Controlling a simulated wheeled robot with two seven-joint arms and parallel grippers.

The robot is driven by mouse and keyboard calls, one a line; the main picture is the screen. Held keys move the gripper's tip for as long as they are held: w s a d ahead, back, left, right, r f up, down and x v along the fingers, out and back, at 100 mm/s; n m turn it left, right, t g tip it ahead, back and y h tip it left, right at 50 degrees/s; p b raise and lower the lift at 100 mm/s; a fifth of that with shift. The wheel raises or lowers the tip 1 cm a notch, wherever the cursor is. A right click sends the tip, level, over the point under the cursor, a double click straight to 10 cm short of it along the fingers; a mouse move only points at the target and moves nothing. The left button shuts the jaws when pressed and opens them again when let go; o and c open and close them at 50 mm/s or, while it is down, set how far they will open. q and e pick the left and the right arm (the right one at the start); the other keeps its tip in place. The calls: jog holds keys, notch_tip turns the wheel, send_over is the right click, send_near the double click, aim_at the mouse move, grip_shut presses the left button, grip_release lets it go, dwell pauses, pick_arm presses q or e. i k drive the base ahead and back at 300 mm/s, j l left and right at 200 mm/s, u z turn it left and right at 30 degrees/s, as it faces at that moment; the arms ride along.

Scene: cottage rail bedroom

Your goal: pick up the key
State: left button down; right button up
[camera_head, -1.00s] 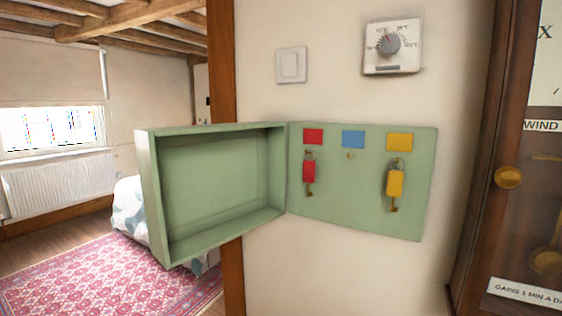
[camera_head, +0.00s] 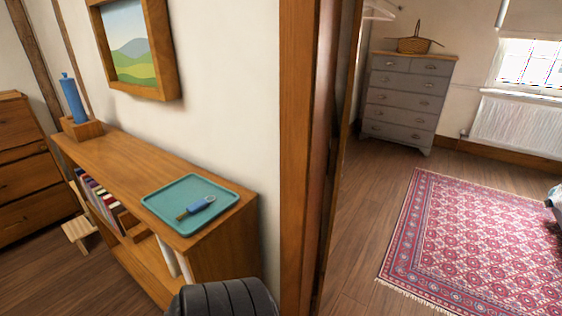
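A key with a blue tag (camera_head: 202,204) lies in a shallow teal tray (camera_head: 160,208). The tray rests on the near right end of a low wooden bookshelf's top (camera_head: 122,158). The key's metal part points toward the lower left, away from the tag. Neither of my grippers is in view.
A blue cylinder (camera_head: 74,100) stands in a wooden block at the shelf's far end. A framed landscape (camera_head: 130,45) hangs above. A wooden door post (camera_head: 298,150) stands right of the shelf. Beyond it lie open floor, a red rug (camera_head: 470,240) and a grey chest of drawers (camera_head: 406,95).

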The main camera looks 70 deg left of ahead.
aim_at(200, 205)
jog(key=u, duration=2.85)
jog(key=i+j+z, duration=0.1)
jog(key=j, duration=0.25)
jog(key=i+j+z, duration=0.1)
jog(key=j, duration=0.3)
